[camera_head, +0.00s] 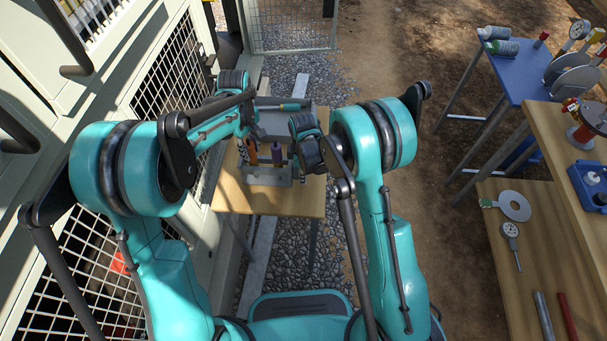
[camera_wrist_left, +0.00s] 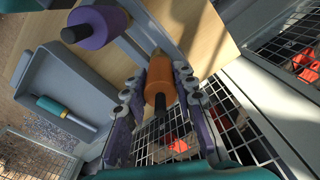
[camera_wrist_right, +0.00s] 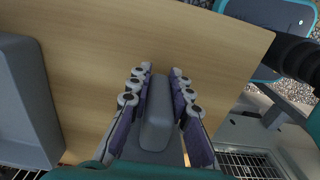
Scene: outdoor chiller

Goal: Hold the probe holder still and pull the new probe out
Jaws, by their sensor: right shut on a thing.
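The grey probe holder (camera_head: 268,178) stands on the small wooden table, with an orange probe (camera_head: 252,153) and a purple probe (camera_head: 277,154) upright in it. My left gripper (camera_wrist_left: 158,90) is open, with its fingers on either side of the orange probe, which also shows in the left wrist view (camera_wrist_left: 158,77). The purple probe (camera_wrist_left: 97,25) is beside it there. My right gripper (camera_wrist_right: 158,100) is shut on a grey upright part of the probe holder (camera_wrist_right: 157,118). Which probe is new cannot be told. My arms partly hide the holder in the head view.
A grey tray (camera_wrist_left: 62,95) with a green-handled tool (camera_wrist_left: 65,112) lies behind the holder. The wooden table (camera_wrist_right: 130,35) has bare room at its front. A mesh-doored cabinet (camera_head: 170,75) stands close on the left. A blue table (camera_head: 515,75) and wooden bench (camera_head: 545,225) are far right.

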